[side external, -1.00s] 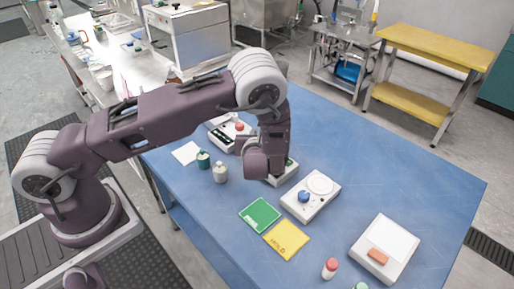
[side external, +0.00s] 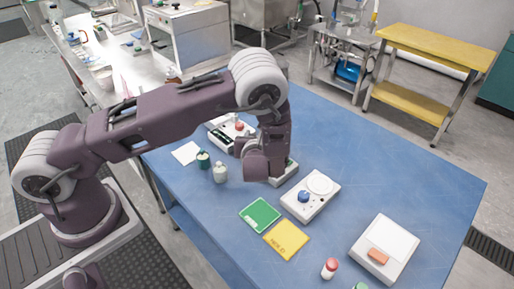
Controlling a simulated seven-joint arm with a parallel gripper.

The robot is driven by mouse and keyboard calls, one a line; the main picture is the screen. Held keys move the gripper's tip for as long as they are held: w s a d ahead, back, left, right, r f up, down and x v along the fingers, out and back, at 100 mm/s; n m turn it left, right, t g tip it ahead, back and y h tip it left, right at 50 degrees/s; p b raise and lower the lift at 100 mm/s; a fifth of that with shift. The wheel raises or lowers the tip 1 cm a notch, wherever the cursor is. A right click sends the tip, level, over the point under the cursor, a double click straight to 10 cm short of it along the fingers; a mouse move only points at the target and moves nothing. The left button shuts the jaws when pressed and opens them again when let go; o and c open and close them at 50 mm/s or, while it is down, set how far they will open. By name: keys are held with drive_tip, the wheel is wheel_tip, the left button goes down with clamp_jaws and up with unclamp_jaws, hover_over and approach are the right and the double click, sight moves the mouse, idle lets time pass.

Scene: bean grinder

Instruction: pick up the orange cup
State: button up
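I cannot make out a clear orange cup. A small red-orange round thing (side external: 239,126) shows on the white device at the back left, partly behind my arm. A flat orange block (side external: 378,256) lies on the white scale at the front right. My gripper (side external: 258,166) hangs low over a white device near the table's middle. Its fingers are hidden, so I cannot tell whether they are open or shut or touch anything.
On the blue table (side external: 400,185) stand a white device with a blue knob (side external: 303,196), a white scale (side external: 371,270), a dark green bottle (side external: 203,160), a cream bottle (side external: 220,174) and a red-capped bottle (side external: 329,270). Green (side external: 260,213) and yellow (side external: 286,239) cards lie flat.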

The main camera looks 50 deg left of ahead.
drive_tip(key=v, duration=0.5)
drive_tip(key=shift+s+d, duration=0.3)
drive_tip(key=o, duration=0.5)
drive_tip(key=shift+s+d+r, duration=0.15)
drive_tip(key=shift+s+d, duration=0.05)
